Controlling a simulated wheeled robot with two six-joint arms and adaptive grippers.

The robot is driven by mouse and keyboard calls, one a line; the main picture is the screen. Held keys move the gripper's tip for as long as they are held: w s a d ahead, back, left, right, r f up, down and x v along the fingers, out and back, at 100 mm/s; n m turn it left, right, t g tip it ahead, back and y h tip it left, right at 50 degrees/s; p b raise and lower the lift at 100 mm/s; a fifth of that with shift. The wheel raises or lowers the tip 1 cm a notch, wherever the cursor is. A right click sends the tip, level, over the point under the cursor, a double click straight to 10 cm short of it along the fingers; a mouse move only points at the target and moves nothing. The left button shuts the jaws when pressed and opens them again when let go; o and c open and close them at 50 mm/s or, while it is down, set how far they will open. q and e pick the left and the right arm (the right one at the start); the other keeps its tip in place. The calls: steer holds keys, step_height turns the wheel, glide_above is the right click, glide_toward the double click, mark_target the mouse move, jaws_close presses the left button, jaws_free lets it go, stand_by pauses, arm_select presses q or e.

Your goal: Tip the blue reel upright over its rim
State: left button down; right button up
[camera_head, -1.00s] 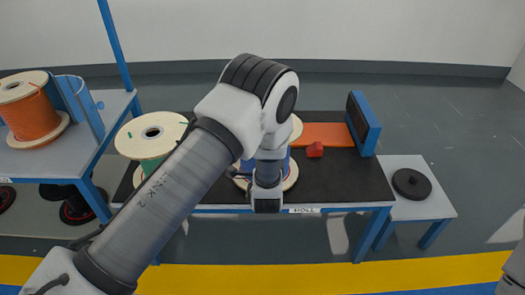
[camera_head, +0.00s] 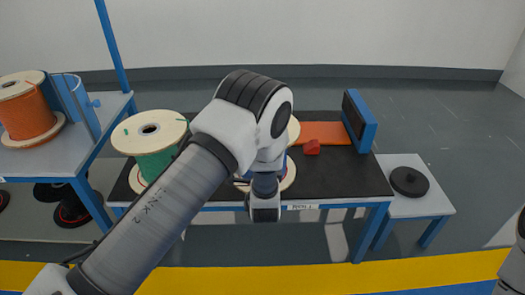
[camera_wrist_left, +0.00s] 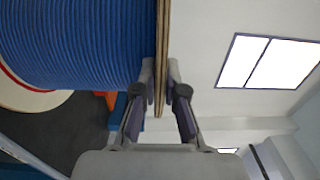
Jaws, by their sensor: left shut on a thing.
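The blue reel (camera_head: 291,166) stands on the black-topped table, mostly hidden behind my left arm in the head view. Parts of its pale upper and lower flanges and a sliver of blue show, one flange above the other. In the left wrist view the blue winding (camera_wrist_left: 75,40) fills the upper left, with one flange edge-on beside it. My left gripper (camera_wrist_left: 163,80) is shut on that flange's rim, one finger on each side. In the head view its fingers are hidden behind the arm. My right gripper is not in view.
A green reel (camera_head: 154,162) stands at the table's left. A black disc (camera_head: 409,181) lies on a side stand. An orange reel (camera_head: 25,118) stands on the left shelf.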

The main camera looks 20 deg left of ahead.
arm_select(q)
steer(key=shift+f, duration=0.15)
steer(key=c, duration=1.2)
jaws_free()
steer(key=shift+s, duration=0.15)
steer(key=v, duration=0.7)
steer(key=shift+s+d, duration=0.1)
